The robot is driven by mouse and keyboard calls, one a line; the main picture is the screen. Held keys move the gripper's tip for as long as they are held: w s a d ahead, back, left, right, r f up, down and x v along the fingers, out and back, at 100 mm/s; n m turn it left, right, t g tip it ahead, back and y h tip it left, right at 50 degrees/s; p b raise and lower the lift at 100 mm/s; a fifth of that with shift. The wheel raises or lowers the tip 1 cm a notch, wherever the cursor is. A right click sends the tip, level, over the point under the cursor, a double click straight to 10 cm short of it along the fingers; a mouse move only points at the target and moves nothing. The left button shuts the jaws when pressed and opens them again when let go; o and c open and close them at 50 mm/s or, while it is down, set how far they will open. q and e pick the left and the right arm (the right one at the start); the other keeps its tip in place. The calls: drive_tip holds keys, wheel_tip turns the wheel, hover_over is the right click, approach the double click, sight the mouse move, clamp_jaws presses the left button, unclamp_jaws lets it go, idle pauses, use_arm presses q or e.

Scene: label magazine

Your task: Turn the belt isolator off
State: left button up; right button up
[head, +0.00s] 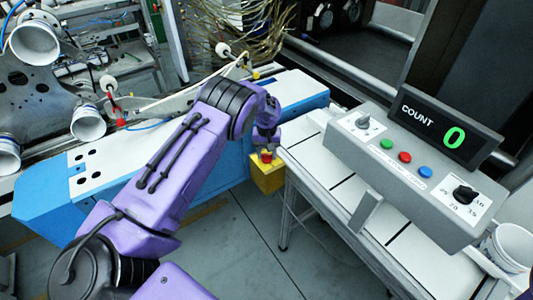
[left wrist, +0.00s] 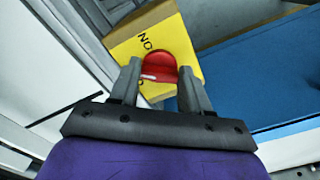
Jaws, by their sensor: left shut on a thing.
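The belt isolator is a yellow box (head: 267,180) with a red rotary knob (head: 267,155), beside the blue machine. The red knob (left wrist: 160,65) sits between the two grey fingers of my left gripper (left wrist: 161,80). My left gripper (head: 266,147) is shut on the knob, reaching down from above in the head view. The knob's handle is partly hidden by the fingers, and I cannot tell its exact setting. My right gripper is not in view.
A grey control box (head: 400,175) with coloured buttons, dials and a display (head: 445,128) reading "COUNT 0" stands on the white conveyor (head: 330,185) at right. The blue machine (head: 60,195) lies left behind my arm. Grey floor (head: 235,250) is clear below.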

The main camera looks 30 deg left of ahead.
sight(267, 155)
use_arm(q)
drive_tip(key=n, duration=0.3)
drive_tip(key=shift+d+n, duration=0.1)
drive_tip(key=shift+n, duration=0.2)
drive_tip(key=shift+w+n, duration=0.1)
drive_tip(key=shift+n, duration=1.8)
drive_tip(key=o, duration=1.1)
drive_tip(key=shift+c, duration=0.2)
wheel_tip(267, 155, up, 10)
drive_tip(key=b, duration=0.2)
drive_tip(key=shift+r, duration=0.25)
